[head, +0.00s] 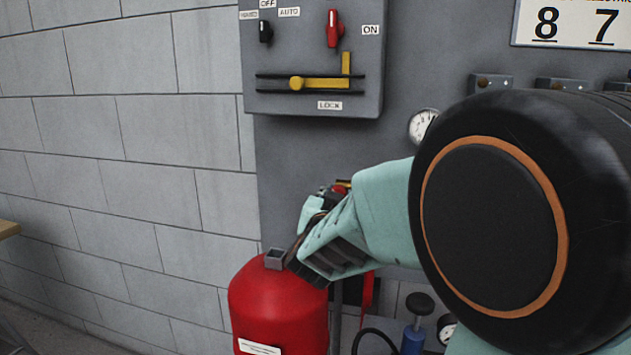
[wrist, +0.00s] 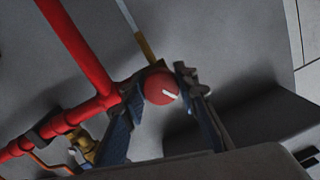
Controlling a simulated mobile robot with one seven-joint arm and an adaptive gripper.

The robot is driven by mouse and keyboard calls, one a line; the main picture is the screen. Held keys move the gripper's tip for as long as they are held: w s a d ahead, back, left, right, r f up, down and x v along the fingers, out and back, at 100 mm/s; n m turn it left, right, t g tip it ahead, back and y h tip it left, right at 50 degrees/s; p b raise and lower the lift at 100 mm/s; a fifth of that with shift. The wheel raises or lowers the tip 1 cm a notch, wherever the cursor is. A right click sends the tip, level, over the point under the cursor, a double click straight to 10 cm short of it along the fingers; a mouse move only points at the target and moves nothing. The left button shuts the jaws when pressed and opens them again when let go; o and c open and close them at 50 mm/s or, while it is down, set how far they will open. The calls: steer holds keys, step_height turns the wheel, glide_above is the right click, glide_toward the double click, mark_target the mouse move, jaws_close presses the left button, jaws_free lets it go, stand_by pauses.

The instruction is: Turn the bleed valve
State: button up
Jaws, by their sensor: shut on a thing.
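The bleed valve shows in the wrist view as a round red knob (wrist: 161,88) with a white mark on its face, at the end of a red pipe. My gripper (wrist: 163,84) has one finger on each side of the knob and is shut on it. In the head view my gripper (head: 322,207) reaches toward the grey panel, and only a small red and yellow part shows beyond it. My own arm and hand hide most of the valve there.
A red tank (head: 275,305) stands below my gripper. A grey switch box (head: 312,60) with a yellow lever (head: 320,83) hangs above. A pressure gauge (head: 421,125) is on the panel beside my arm. In the wrist view, a red pipe (wrist: 75,45) and a brass fitting (wrist: 82,143) lie to the left.

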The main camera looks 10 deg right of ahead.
steer(key=n+p, duration=0.1)
steer(key=p, duration=0.1)
steer(key=n+p, duration=0.4)
steer(key=shift+r+g+h, duration=0.3)
steer(key=shift+r, duration=0.1)
steer(key=n+p, duration=0.4)
steer(key=shift+f+h+p, duration=0.15)
steer(key=shift+h+p, duration=0.15)
steer(key=shift+p, duration=0.1)
steer(key=shift+f+n+g+p, duration=0.1)
steer(key=shift+n+g+p, duration=0.2)
steer(key=shift+n+p, duration=0.45)
steer(key=shift+n, duration=0.25)
steer(key=o, duration=1.2)
steer(key=shift+f, duration=0.1)
steer(key=shift+c, duration=0.2)
steer(key=v, duration=1.2)
